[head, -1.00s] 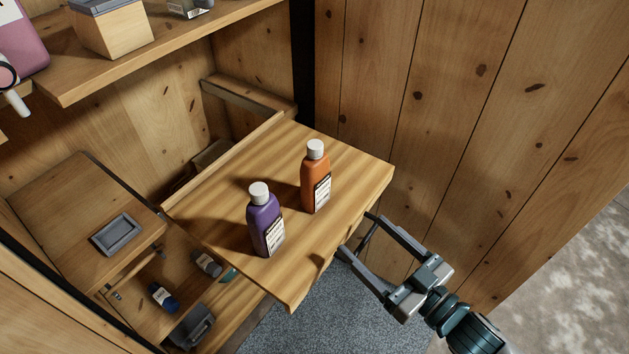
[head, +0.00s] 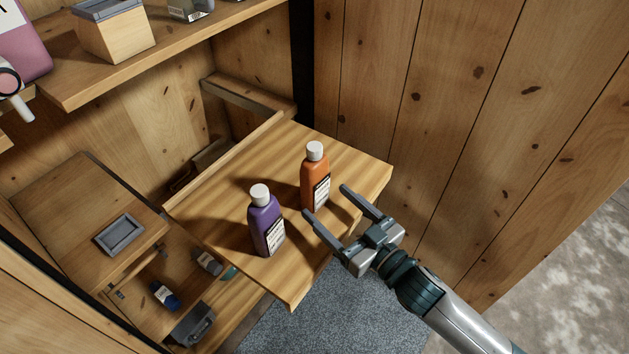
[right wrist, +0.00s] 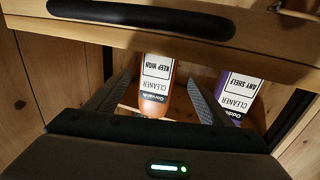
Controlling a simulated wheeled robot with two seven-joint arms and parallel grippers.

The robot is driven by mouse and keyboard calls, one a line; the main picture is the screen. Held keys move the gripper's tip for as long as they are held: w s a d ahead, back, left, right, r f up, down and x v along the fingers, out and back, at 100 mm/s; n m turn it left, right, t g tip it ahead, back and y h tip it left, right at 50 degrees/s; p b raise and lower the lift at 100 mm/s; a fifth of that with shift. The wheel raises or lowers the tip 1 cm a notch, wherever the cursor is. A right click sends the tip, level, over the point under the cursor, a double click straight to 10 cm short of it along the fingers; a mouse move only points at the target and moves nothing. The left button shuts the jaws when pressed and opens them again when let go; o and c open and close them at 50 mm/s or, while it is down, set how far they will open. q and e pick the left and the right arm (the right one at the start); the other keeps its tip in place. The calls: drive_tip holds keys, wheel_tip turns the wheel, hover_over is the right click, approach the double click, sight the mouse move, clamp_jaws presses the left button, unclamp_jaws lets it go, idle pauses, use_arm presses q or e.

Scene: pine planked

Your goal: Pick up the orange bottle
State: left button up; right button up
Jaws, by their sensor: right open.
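The orange bottle (head: 312,170) with a white cap stands upright on a wooden board (head: 357,165). My right gripper (head: 326,201) is open and empty, with its fingers pointing at the orange bottle from the front right. In the right wrist view, the orange bottle (right wrist: 158,88) shows between the two fingers, with a label reading "CLEANER" and "KEEP HIGH". It is not gripped, and I cannot tell exactly how far the fingertips reach beside it. My left gripper is not in view.
A purple bottle (head: 262,212) with a white cap stands left of the orange one, close to the left finger. An upper shelf (head: 190,55) and a plank wall (head: 450,110) bound the space.

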sight(321, 195)
drive_tip(key=shift+w+a, duration=0.4)
drive_tip(key=shift+w, duration=0.1)
drive_tip(key=shift+p+x, duration=0.45)
drive_tip(key=shift+x, duration=2.15)
drive_tip(key=shift+d+f, duration=0.1)
drive_tip(key=shift+w, duration=0.1)
drive_tip(key=c, duration=1.6)
drive_tip(key=shift+r, duration=0.25)
